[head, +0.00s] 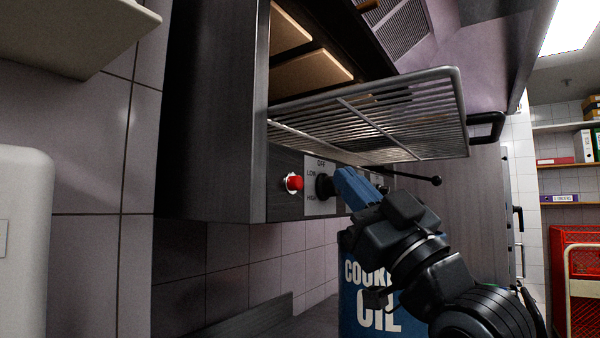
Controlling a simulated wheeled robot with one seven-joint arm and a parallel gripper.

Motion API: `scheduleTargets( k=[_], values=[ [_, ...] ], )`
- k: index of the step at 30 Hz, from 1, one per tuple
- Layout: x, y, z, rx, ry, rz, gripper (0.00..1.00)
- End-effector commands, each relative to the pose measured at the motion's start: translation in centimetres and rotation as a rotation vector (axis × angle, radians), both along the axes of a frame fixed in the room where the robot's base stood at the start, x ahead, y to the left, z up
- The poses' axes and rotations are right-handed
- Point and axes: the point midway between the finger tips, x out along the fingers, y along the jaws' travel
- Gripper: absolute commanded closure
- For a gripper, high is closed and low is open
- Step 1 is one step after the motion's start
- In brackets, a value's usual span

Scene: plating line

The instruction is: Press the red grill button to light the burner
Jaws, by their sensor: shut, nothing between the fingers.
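The red grill button (294,182) sits at the left end of the grill's front panel, in a pale collar. The grill (211,120) is a dark wall-hung unit, with a wire rack (400,120) sticking out above the panel. A black knob (324,187) with OFF, LOW and HIGH marks is just right of the button. My gripper (342,180) comes from the lower right, its blue fingers shut and empty. Its tips are close to the knob in the picture, to the right of the button. I cannot tell whether they touch the knob. The button is fully visible.
A blue cooking oil container (372,310) stands on the counter below the grill, partly behind my arm. A thin black lever with a ball end (436,181) sticks out under the rack. A white rounded appliance (25,250) is at the left. Space left of the button looks free.

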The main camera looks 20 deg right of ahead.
Motion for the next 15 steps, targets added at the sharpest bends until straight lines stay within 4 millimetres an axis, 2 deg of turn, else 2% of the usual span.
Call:
scheduleTargets(
  k=[6, 15],
  values=[
    [2.1, 1.6, 0.0, -0.001, 0.002, 0.003, 1.0],
    [3.2, 2.4, -0.1, -0.002, 0.001, 0.002, 1.0]
  ],
)
